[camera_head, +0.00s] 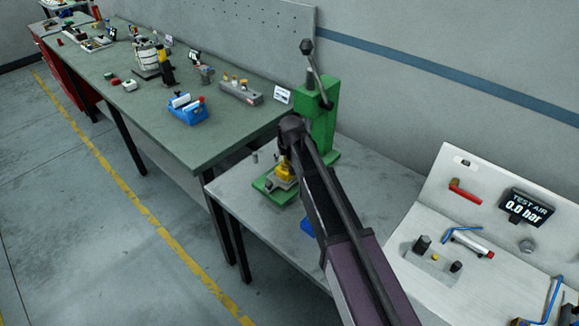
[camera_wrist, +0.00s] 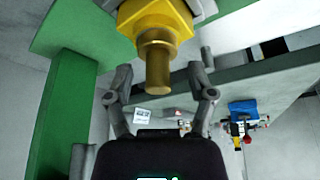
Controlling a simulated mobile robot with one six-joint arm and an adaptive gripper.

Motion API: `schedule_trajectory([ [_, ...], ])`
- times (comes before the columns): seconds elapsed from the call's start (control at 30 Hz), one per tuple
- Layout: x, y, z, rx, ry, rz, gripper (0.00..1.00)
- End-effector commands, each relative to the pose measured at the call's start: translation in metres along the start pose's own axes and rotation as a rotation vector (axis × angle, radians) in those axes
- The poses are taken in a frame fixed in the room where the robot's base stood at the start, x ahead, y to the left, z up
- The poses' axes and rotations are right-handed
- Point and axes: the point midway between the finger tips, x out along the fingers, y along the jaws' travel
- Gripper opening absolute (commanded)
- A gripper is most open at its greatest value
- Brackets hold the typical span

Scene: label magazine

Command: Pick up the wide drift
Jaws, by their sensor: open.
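No part is clearly identifiable as the wide drift. A small grey cylinder (camera_head: 254,157) stands on the grey bench left of the green press (camera_head: 318,125). Dark cylinders, one larger (camera_head: 421,243) and one smaller (camera_head: 456,266), stand on the pale board at right. A yellow brass part (camera_head: 285,172) sits on the press base. The wrist view shows a brass part with a hexagonal body and round stub (camera_wrist: 156,58) very close. My gripper (camera_wrist: 163,80) is open, with its fingers on either side of the stub; contact cannot be told. My arm hides part of the bench in the head view.
The press lever (camera_head: 310,60) rises above the bench. A long green table (camera_head: 225,140) at left holds a blue tray (camera_head: 187,112) and several fixtures. The pale board (camera_head: 415,215) at right carries a red-handled tool (camera_head: 464,191) and a "TEST AIR 0.0 bar" display (camera_head: 526,207).

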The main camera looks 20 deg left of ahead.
Motion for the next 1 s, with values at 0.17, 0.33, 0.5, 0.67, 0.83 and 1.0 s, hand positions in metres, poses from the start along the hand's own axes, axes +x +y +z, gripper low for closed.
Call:
schedule_trajectory([
  [0.17, 0.0012, -0.0003, -0.0001, 0.000, 0.000, 0.000, 0.71],
  [0.33, 0.0010, -0.0005, -0.0001, -0.001, 0.000, 0.000, 0.71],
  [0.5, 0.0010, -0.0007, -0.0001, -0.001, 0.000, 0.000, 0.71],
  [0.67, 0.0010, -0.0008, -0.0001, -0.001, 0.000, 0.000, 0.56],
  [0.83, 0.0011, -0.0009, -0.0001, -0.001, 0.000, 0.000, 0.06],
  [1.0, 0.0011, -0.0010, -0.0001, -0.001, 0.000, -0.001, 0.00],
])
